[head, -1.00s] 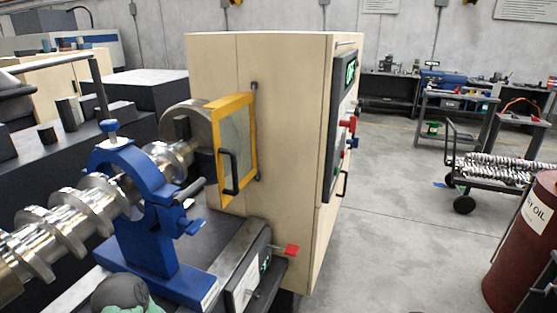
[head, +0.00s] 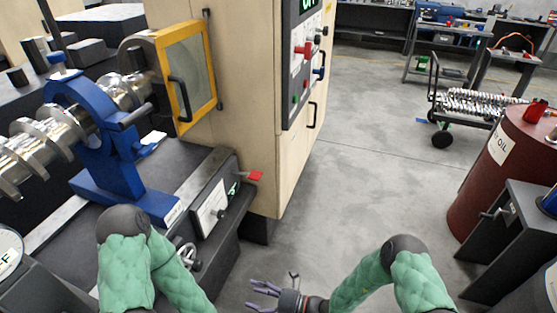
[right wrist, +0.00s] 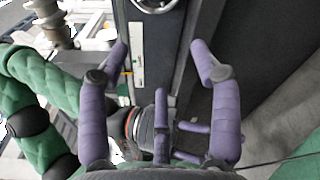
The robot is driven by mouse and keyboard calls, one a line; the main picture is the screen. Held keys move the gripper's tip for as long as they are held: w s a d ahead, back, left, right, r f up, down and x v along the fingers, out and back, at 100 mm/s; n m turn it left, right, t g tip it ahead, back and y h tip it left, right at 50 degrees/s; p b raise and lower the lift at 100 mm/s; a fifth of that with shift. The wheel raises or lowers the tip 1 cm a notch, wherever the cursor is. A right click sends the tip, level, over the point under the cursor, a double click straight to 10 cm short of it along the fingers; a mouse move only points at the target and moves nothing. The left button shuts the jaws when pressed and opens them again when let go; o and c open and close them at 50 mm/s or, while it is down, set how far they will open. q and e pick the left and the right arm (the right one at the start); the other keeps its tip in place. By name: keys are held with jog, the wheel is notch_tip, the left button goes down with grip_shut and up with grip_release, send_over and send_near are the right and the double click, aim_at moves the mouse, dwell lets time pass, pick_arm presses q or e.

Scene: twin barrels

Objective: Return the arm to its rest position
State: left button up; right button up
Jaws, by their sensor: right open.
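My right gripper (head: 262,293) is at the bottom middle of the head view, its purple fingers pointing left. In the right wrist view its fingers (right wrist: 160,50) are spread wide with nothing between them. My right arm (head: 365,281) is bent, its green forearm running left to the gripper. My left arm (head: 130,265) is bent at the lower left, and its hand is outside the head view. In the right wrist view my left gripper (right wrist: 185,142) shows partly behind the right fingers; its opening is unclear.
The lathe bed with a blue steady rest (head: 92,135) and shiny crankshaft (head: 40,150) stands at left, close to my left arm. The machine cabinet (head: 262,110) is ahead. A red oil barrel (head: 490,185) and dark stand (head: 505,240) are at right. Floor (head: 350,190) between is clear.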

jog(key=s+d+f+n+g+h, duration=0.3)
jog(key=s+f+n+g+h, duration=0.15)
jog(key=s+n, duration=0.3)
jog(key=s+d+f+n+g+h, duration=0.3)
jog(key=s+f+n+g, duration=0.15)
jog(key=s+n, duration=0.35)
jog(key=s+d+f+n+h, duration=0.2)
jog(key=d+n+h, duration=0.3)
jog(key=d+n, duration=0.25)
jog(key=w+n+t, duration=0.1)
jog(key=n, duration=0.1)
jog(key=w+d+n+t, duration=0.1)
jog(key=w+n+t, duration=0.1)
jog(key=w+d+n+t, duration=0.1)
jog(key=w+n, duration=0.1)
jog(key=shift+d+r+n+t+h+p, duration=0.25)
jog(key=shift+r+n+t+p, duration=0.05)
jog(key=shift+r+n+p, duration=0.1)
